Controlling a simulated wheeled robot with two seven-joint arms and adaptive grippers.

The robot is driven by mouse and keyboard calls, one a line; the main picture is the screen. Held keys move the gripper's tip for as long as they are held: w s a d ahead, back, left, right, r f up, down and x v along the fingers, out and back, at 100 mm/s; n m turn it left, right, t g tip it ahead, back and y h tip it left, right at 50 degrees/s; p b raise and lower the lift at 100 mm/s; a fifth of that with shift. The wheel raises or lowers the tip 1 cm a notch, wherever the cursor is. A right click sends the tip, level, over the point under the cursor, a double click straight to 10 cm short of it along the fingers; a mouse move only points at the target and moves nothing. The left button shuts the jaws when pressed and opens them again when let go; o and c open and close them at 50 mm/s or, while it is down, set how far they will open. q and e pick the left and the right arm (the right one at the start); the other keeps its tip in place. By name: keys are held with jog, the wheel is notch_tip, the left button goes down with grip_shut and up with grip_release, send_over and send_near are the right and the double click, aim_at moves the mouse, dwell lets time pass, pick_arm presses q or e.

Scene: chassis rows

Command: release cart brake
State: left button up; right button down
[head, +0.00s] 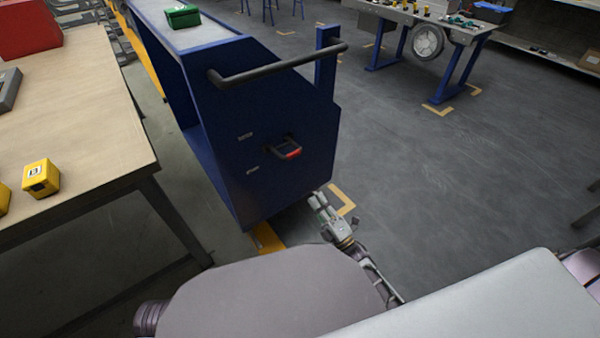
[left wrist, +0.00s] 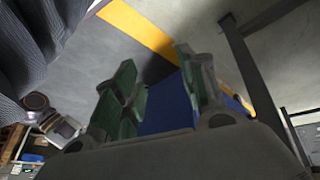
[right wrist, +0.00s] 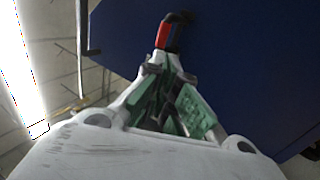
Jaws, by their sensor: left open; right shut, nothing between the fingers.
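The dark blue cart (head: 235,160) stands ahead of me with a black push handle (head: 280,66) across its near end. Below that handle, a small dark brake lever with a red part (head: 292,153) sits on the end panel. In the right wrist view, the lever's red part (right wrist: 163,36) shows just beyond my fingertips; I cannot tell whether they touch. My right gripper (head: 319,200) is shut and empty, below and right of the lever in the head view. My left gripper (left wrist: 156,58) is open and empty, seen only in the left wrist view.
A wooden table (head: 85,110) with a yellow block (head: 41,178) and red box (head: 28,28) stands left of the cart. A green box (head: 182,16) sits on the cart. A workbench (head: 425,18) stands at the back right. The floor right of the cart is clear.

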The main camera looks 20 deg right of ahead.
jog(key=shift+w+r, duration=0.1)
pick_arm(q)
notch_tip(320, 180, down, 7)
jog(key=d+t+b, duration=0.1)
jog(key=b, duration=0.2)
jog(key=shift+w+d+r+n+h, duration=0.15)
jog(key=shift+d+n+h, duration=0.15)
jog(key=shift+h, duration=0.1)
pick_arm(e)
jog(key=x, duration=1.3)
jog(key=shift+w+a, duration=0.15)
jog(key=shift+w, duration=0.15)
pick_arm(q)
jog(key=shift+w+r, duration=0.15)
jog(key=shift+r, duration=0.1)
pick_arm(e)
jog(key=shift+r, duration=0.1)
pick_arm(q)
jog(key=shift+r, duration=0.1)
